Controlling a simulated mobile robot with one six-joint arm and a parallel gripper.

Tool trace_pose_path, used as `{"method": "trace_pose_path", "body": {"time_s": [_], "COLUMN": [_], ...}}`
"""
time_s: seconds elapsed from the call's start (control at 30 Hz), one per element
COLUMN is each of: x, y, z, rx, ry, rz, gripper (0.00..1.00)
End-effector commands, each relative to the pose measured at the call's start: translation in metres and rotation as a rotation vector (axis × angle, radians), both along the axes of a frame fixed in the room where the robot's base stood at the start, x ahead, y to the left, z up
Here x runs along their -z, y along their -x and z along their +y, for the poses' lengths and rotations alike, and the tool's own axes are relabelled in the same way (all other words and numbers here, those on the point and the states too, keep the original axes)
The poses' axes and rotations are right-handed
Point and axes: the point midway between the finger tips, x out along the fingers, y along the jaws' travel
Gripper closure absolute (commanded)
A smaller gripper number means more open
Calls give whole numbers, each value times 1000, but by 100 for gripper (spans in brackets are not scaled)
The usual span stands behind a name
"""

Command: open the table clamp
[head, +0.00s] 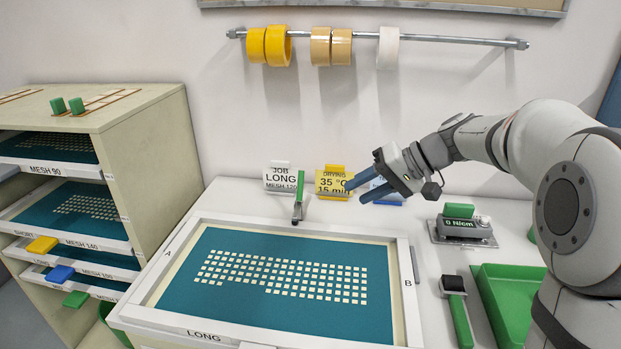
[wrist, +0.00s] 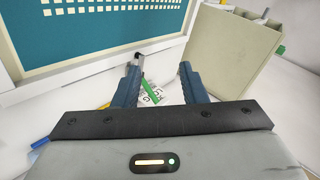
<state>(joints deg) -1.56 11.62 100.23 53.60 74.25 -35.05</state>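The table clamp (head: 300,190) has a green handle on a small metal foot and stands at the back edge of the screen frame (head: 232,223). Its handle points up in the head view. My gripper (head: 355,193) is right of the clamp in the head view, apart from it, its fingers pointing left and down toward it. The fingers are open with nothing between them.
A torque gauge (head: 462,228), a green-handled squeegee (head: 458,310) and a green tray (head: 510,300) lie right. A shelf rack (head: 150,150) stands left.

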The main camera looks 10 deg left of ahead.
Motion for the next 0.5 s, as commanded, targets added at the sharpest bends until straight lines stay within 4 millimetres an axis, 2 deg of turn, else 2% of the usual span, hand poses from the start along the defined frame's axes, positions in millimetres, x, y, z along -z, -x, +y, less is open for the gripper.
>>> {"method": "trace_pose_path", "body": {"time_s": [0.03, 0.2, 0.3, 0.4, 0.5], "x": [21, 42, 58, 75, 90], "y": [-24, -93, -131, -163, -186], "z": [12, 47, 61, 68, 71], "rx": [-27, -108, -141, -161, -168], "ry": [-77, -358, -525, -680, -808], "rz": [-12, -106, -184, -273, -359], "gripper": [62, 62, 62, 62, 62]}}
